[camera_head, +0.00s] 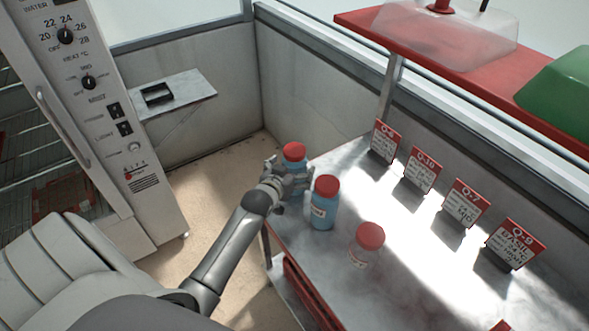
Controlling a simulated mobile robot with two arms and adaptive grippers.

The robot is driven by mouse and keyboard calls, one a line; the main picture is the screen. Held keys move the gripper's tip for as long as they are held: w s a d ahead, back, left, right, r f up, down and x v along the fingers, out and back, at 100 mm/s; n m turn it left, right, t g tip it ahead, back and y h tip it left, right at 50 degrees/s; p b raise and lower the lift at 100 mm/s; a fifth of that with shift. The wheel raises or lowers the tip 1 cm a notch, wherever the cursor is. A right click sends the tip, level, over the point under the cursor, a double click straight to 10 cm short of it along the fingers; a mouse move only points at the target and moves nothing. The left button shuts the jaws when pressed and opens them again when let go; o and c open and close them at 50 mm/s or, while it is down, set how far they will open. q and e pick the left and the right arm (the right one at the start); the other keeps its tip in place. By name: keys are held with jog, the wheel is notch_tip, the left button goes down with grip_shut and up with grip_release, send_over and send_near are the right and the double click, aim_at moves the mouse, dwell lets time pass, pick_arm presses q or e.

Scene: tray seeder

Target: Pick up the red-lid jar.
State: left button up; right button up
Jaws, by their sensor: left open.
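Three jars with red lids stand upright on the marble counter. The far jar (294,152) has a blue body and is partly hidden by my left gripper. The middle jar (323,212) is also blue, with a white label. The near jar (364,250) looks clear or pale, with a label. My left gripper (294,180) is open at the far jar's lower body, with its fingers close beside it. I cannot tell whether they touch it. My right gripper is out of view.
Several red-topped sign cards (466,204) stand along the back of the marble counter (440,290). Above them runs a red shelf (455,62) with a clear cover and a green object. A white cabinet (140,165) with dials stands at left. Floor shows between cabinet and counter.

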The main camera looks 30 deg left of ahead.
pick_arm(q)
jog(key=shift+x, duration=1.3)
jog(key=shift+s, duration=0.1)
jog(key=c, duration=1.6)
jog(key=shift+r, duration=0.15)
jog(key=shift+c, duration=0.4)
